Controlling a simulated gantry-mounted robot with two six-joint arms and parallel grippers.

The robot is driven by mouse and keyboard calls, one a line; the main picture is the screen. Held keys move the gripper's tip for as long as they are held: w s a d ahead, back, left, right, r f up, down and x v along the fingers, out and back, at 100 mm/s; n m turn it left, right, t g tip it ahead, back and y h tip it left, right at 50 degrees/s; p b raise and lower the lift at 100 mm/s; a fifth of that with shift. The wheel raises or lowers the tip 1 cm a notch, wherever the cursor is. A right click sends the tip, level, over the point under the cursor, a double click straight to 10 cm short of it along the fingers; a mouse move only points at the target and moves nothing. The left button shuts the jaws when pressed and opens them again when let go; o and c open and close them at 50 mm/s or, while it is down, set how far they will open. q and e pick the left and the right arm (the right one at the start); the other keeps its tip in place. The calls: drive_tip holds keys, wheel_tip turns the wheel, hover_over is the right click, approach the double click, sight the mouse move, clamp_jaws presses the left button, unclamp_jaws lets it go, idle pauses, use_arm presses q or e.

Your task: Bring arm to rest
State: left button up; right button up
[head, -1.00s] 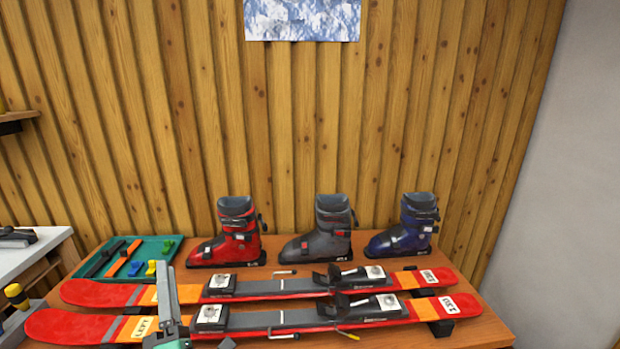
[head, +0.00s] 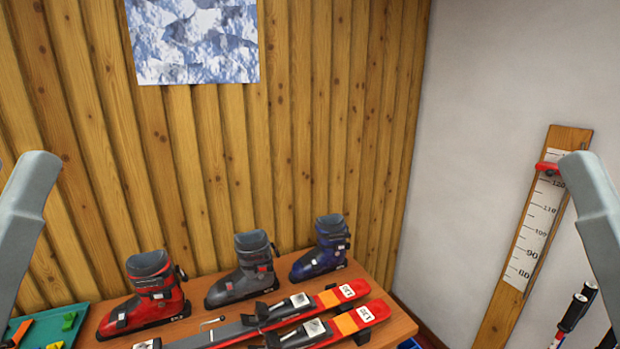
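A grey link of my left arm (head: 24,215) rises along the left edge of the head view. A grey link of my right arm (head: 597,215) rises along the right edge. Both stand clear of the bench in the picture. Neither gripper shows, so whether they hold anything is hidden.
Red (head: 148,295), grey (head: 242,272) and blue (head: 322,250) boots stand on the wooden bench (head: 395,330). Two red-orange skis (head: 350,292) with bindings lie before them. A green tray (head: 85,318) is at lower left. A measuring board (head: 535,235) leans on the right wall near poles (head: 575,312).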

wheel_tip(320, 180, up, 30)
drive_tip(key=p, duration=2.6)
drive_tip(key=shift+f, duration=0.2)
